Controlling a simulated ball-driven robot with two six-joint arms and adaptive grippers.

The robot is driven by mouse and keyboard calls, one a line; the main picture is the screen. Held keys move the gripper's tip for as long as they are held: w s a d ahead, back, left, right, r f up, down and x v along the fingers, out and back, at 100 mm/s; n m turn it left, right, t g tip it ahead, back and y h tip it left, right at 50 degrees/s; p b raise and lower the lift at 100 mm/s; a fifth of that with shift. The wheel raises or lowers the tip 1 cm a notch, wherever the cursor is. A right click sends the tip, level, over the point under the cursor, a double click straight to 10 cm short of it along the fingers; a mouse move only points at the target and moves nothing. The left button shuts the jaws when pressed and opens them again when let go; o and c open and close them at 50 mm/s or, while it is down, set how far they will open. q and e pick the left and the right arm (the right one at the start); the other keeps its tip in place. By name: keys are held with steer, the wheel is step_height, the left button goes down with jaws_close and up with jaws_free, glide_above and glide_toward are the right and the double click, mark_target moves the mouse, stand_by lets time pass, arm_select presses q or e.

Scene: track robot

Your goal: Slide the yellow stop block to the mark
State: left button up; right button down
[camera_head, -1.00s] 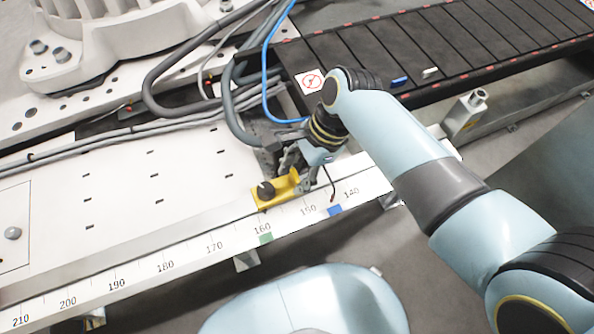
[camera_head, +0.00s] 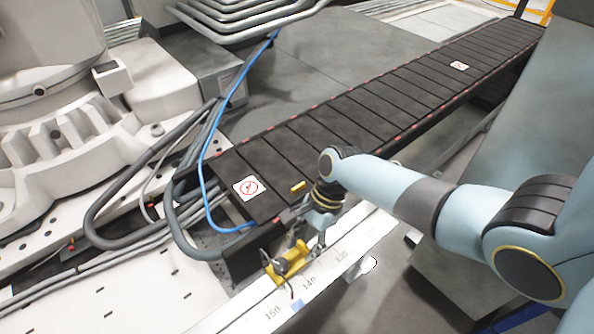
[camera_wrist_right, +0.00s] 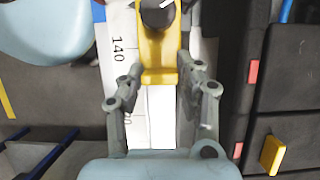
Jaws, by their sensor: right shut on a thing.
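The yellow stop block (camera_head: 289,260), with a dark knob, sits on the pale rail beside the scale, near the 140 label. In the right wrist view the block (camera_wrist_right: 158,62) lies between the two fingers of my right gripper (camera_wrist_right: 162,88). That gripper (camera_head: 300,243) is shut on the block's near end. A blue mark (camera_head: 297,305) lies on the scale between 140 and 150. In the wrist view the blue mark (camera_wrist_right: 99,12) is about level with the block's knob (camera_wrist_right: 157,14). My left gripper is not in view.
A dark slatted conveyor (camera_head: 350,118) runs beside the rail, with a small yellow piece (camera_head: 298,186) on it. A blue cable (camera_head: 207,150) and grey hoses (camera_head: 112,205) loop close to the rail's left.

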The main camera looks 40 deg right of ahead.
steer(key=c, duration=0.9)
jaws_free()
steer(key=v, duration=1.2)
steer(key=shift+s, duration=0.1)
